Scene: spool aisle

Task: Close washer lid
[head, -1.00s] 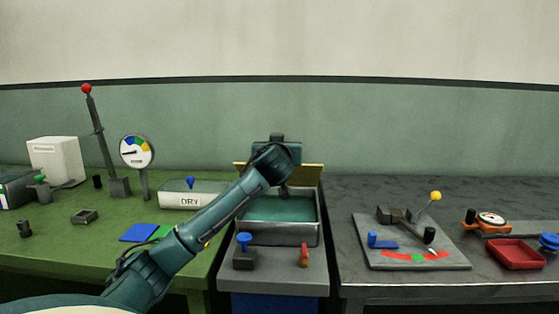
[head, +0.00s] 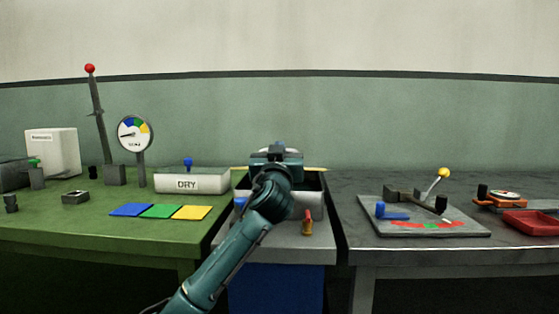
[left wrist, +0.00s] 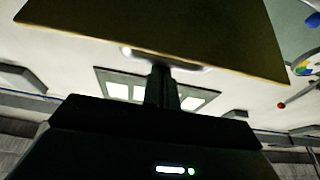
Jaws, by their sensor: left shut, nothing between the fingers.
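The washer is a grey metal basin (head: 312,205) on the middle stand, largely hidden behind my left arm. Its yellowish lid (head: 317,169) shows as thin strips at the back of the basin, either side of my gripper. In the left wrist view the lid (left wrist: 170,35) is a large tilted brown-yellow panel. My left gripper (left wrist: 162,75) is shut and empty, its fingertips at the panel's near edge; I cannot tell whether they touch it. In the head view the left gripper's body (head: 276,152) is over the back of the basin, its fingertips hidden. My right gripper is not in view.
A red-orange handle (head: 307,222) stands at the basin's front. Left is a green bench with a DRY box (head: 191,181), coloured squares (head: 161,211) and a gauge (head: 135,133). Right is a dark bench with a lever plate (head: 425,218) and red tray (head: 530,223).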

